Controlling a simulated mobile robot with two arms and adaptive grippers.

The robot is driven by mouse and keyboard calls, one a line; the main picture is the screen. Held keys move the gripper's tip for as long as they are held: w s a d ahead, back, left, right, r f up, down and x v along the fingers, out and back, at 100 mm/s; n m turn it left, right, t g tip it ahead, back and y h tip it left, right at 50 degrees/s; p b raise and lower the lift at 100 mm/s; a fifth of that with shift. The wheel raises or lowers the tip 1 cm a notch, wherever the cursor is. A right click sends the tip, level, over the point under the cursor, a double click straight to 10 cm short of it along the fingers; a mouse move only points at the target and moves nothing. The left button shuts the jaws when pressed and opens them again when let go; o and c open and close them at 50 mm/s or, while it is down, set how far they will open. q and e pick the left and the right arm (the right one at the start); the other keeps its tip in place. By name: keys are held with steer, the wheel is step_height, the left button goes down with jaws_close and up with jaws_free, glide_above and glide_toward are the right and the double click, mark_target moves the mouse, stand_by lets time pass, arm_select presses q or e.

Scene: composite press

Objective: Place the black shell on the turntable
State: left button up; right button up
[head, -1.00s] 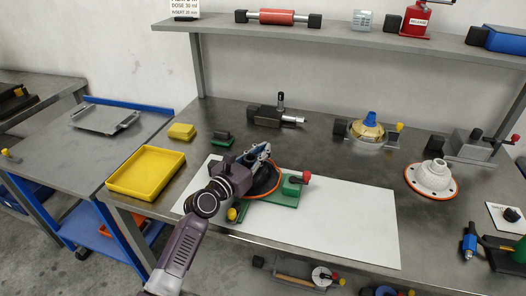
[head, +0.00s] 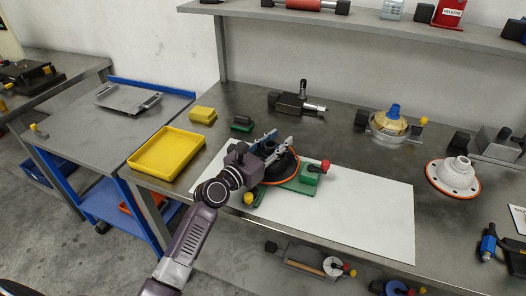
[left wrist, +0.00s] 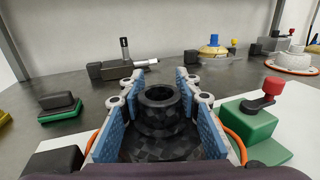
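The black shell (head: 282,166), a dark checkered flanged piece with an orange rim, sits at a green fixture (head: 305,179) with a red knob on the white mat. My left gripper (head: 272,145) reaches it from the left. In the left wrist view the shell's round neck (left wrist: 160,104) stands upright between the blue finger pads of my left gripper (left wrist: 160,92). Whether the pads press on it or stand just clear cannot be told. The fixture's green block also shows there (left wrist: 247,124). I cannot tell with certainty which thing is the turntable. My right gripper is not in view.
The white mat (head: 370,215) is bare to the right. A yellow tray (head: 168,153), a yellow block (head: 203,114) and a small green-and-black block (head: 242,124) lie left. A white flanged part (head: 453,177) and a gold-domed device (head: 390,122) stand right. A shelf (head: 350,22) runs behind.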

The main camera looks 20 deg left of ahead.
mark_target(266, 150)
arm_select(q)
steer(key=v, duration=0.9)
steer(key=shift+s+a+r, duration=0.1)
steer(key=shift+s, duration=0.1)
